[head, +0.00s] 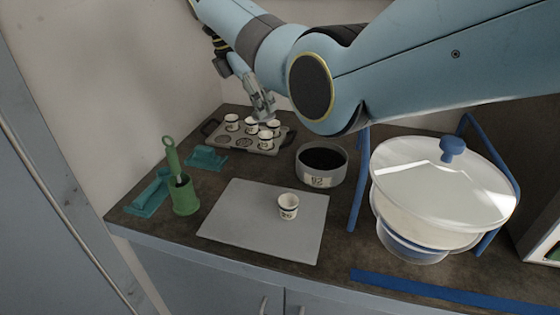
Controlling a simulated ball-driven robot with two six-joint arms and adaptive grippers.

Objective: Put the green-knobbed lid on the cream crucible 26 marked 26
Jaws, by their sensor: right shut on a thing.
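The cream crucible 26 (288,207) stands upright on the grey board, with dark marking on its front that I cannot read surely. My right gripper (263,110) is at the back left, over the tray of crucibles and well away from crucible 26. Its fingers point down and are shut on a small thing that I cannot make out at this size. I cannot pick out the green-knobbed lid; the fingers and the crucibles near them may hide it. My left gripper is out of view.
A tray (211,140) holds several cream crucibles. A dark round sieve pan (321,166), a green holder (185,197) with a handled tool and teal pieces (206,158) stand around the grey board (232,225). A large blue-knobbed lidded vessel (443,190) fills the right. The board is otherwise clear.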

